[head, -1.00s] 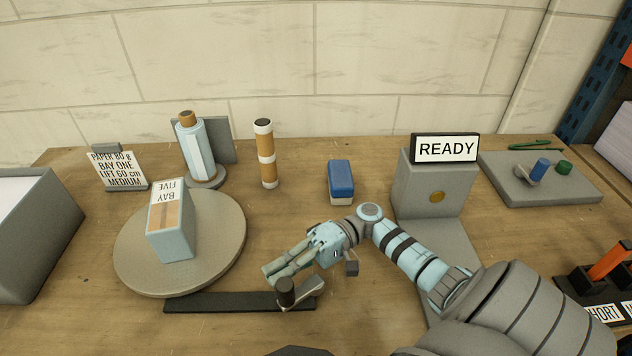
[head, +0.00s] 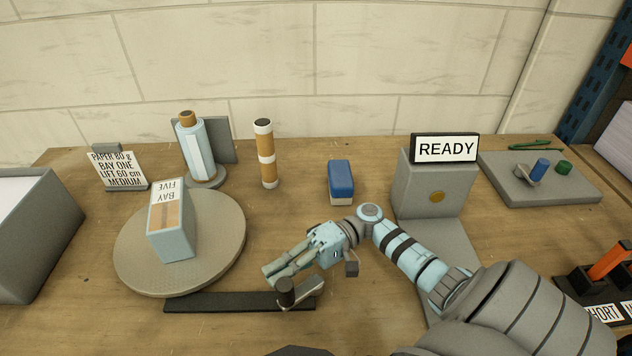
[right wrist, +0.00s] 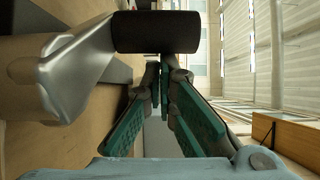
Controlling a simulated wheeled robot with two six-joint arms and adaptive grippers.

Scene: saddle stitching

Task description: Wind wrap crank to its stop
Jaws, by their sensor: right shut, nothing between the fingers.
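The wrap crank has a dark upright knob (head: 286,290) on a grey arm (head: 306,289), at the right end of a black bar (head: 215,302). The bar runs by the round grey turntable (head: 130,262), which carries a wrapped block labelled BAY FIVE (head: 174,238). My right gripper (head: 272,275) is shut and empty, just behind the knob. In the right wrist view the fingertips (right wrist: 164,68) are together beside the dark knob (right wrist: 155,32), and the grey crank arm (right wrist: 75,65) shows at left. Whether they touch the knob, I cannot tell. My left gripper is not in view.
A film roll stand (head: 192,145), a brown-and-white tube (head: 265,155) and a blue block (head: 341,180) stand behind. A grey machine with a READY sign (head: 445,149) stands right of centre. A grey bin (head: 35,240) is at far left.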

